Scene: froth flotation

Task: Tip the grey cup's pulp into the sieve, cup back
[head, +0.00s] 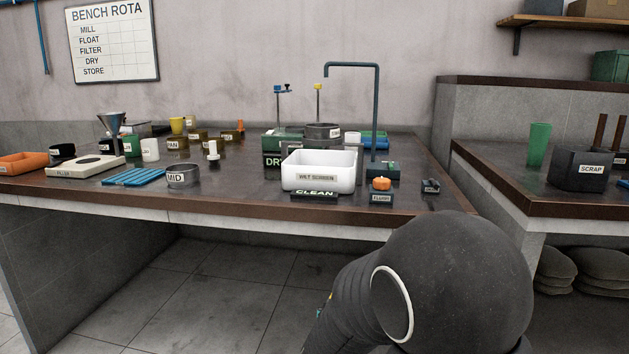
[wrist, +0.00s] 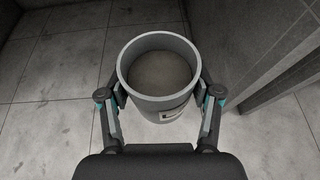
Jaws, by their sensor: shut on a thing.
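In the wrist view my gripper (wrist: 159,94) is shut on the grey cup (wrist: 158,106), one finger on each side of its wall. The cup is seen from above, mouth open, with grey-brown pulp (wrist: 160,70) inside. A label is partly visible low on its wall. The cup is over the tiled floor, clear of the bench. In the head view the cup and gripper are not visible. A dark round vessel (head: 323,131), perhaps the sieve, stands behind a white basin (head: 319,183) labelled like "WILT SCREEN"; I cannot tell its mesh.
The bench (head: 240,205) also holds a "MID" metal ring (head: 182,176), a blue rack (head: 137,177), a green "DRY" box (head: 275,146) and a tall blue pipe (head: 377,110) beside the basin. An orange-topped item (head: 381,184) sits near the front edge. The bench front between ring and basin is clear.

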